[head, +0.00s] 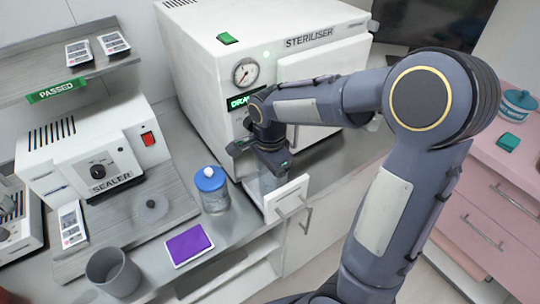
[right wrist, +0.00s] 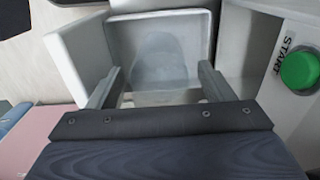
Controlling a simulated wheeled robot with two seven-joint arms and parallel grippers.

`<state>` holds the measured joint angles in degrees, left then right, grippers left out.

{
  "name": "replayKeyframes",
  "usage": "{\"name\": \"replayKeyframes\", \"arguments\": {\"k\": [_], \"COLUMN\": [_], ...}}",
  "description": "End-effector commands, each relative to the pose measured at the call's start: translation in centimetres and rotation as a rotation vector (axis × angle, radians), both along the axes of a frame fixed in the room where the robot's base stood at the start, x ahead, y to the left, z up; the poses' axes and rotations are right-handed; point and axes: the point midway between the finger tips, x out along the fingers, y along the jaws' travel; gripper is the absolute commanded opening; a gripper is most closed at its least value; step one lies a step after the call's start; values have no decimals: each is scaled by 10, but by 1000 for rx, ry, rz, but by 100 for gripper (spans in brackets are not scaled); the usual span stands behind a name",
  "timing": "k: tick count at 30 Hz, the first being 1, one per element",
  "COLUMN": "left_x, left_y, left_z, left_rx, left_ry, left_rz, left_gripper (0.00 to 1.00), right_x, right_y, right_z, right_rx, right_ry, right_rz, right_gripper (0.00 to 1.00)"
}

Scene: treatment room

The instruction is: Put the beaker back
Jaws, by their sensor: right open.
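My right gripper (head: 270,160) is over a small open white drawer (head: 288,197) at the front of the steriliser. It is open. In the right wrist view its two fingers (right wrist: 160,88) point down into the white-walled drawer (right wrist: 75,55). A faint translucent rounded shape, probably the clear beaker (right wrist: 163,58), shows between and beyond the fingers. In the head view a clear, greyish patch shows in the drawer under the gripper, largely hidden by it. I cannot tell whether the fingers touch it. My left gripper is not in view.
The steriliser (head: 215,75) stands behind the gripper; a green START button (right wrist: 298,70) is close by. A blue-lidded jar (head: 211,190), a purple pad (head: 188,245) and a grey cup (head: 112,271) stand left of the drawer. The sealer (head: 95,160) is farther left.

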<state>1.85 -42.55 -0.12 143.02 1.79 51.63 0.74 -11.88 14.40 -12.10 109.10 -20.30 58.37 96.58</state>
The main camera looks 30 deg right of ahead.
Motion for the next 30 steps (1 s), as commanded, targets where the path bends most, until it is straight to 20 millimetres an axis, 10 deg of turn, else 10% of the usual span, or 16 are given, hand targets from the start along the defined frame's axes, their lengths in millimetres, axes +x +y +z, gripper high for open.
{"name": "replayKeyframes", "arguments": {"k": [12, 20, 30], "left_x": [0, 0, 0], "left_y": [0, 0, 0], "left_z": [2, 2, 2], "left_rx": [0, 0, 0], "left_ry": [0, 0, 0], "left_rz": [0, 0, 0], "left_gripper": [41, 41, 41], "right_x": [0, -5, -108], "right_y": [1, 0, 10], "right_z": [86, 107, 100], "right_rx": [1, 14, 151], "right_ry": [-6, -9, -336], "right_rz": [1, 26, 727], "right_gripper": [74, 74, 74]}}
